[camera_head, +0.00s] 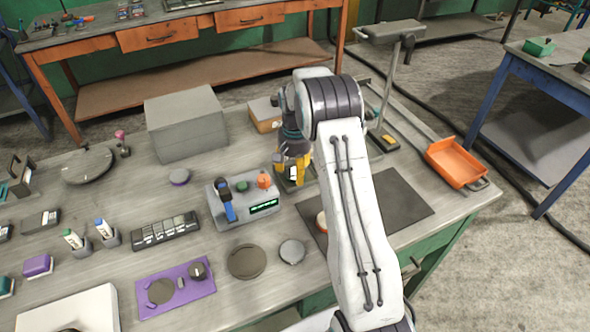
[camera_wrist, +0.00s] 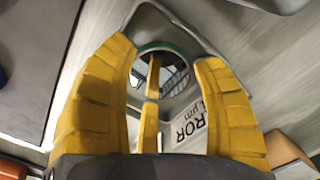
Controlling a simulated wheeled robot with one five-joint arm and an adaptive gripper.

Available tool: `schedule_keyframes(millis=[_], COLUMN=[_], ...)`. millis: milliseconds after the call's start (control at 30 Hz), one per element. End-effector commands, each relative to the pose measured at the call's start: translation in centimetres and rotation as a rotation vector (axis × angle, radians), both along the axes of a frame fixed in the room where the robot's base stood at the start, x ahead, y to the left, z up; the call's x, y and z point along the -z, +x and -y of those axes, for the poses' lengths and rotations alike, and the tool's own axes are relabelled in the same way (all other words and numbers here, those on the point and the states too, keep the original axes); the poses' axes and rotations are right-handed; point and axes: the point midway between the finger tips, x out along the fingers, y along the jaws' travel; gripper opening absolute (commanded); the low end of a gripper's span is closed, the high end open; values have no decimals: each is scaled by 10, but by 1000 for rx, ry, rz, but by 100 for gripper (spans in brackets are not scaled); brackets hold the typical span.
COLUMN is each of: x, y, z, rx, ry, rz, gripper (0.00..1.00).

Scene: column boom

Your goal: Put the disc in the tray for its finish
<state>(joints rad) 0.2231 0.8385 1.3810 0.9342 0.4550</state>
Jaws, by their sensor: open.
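My gripper (camera_head: 293,172) is low over a small tray beside the control box, with its yellow fingers apart. In the wrist view the open fingers (camera_wrist: 165,54) stand on either side of a round, shiny disc (camera_wrist: 177,78) with a green edge. The disc lies in the grey tray (camera_wrist: 203,42) and mirrors a yellow finger. I cannot tell whether a finger touches the disc. A label beside it ends in "RROR" with "µm" below; its start is hidden by a finger. In the head view my gripper hides the disc.
The control box (camera_head: 243,203) with a blue lever stands left of my gripper. A black mat (camera_head: 400,205) lies to the right, partly behind my arm, with a round piece (camera_head: 321,221) on it. A grey block (camera_head: 186,124) and an orange bin (camera_head: 455,163) stand farther off.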

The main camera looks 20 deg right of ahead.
Motion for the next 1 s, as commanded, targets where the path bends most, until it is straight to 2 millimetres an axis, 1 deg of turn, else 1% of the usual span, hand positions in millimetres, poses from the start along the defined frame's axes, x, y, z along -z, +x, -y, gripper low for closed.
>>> schedule_keyframes(millis=[33, 167, 267, 367, 467, 800, 1000], x=[6, 7, 4, -4, -15, -79, -108], y=[-4, -4, -5, -5, -4, 0, 0], z=[0, 0, 0, 0, 1, 1, 1], rx=[1, 1, 1, 1, 1, 0, 0], ry=[3, 4, 4, 4, 3, 1, 2], rz=[-14, -16, -17, -17, -14, -4, -5], gripper=[78, 78, 78, 78, 78, 78, 78])
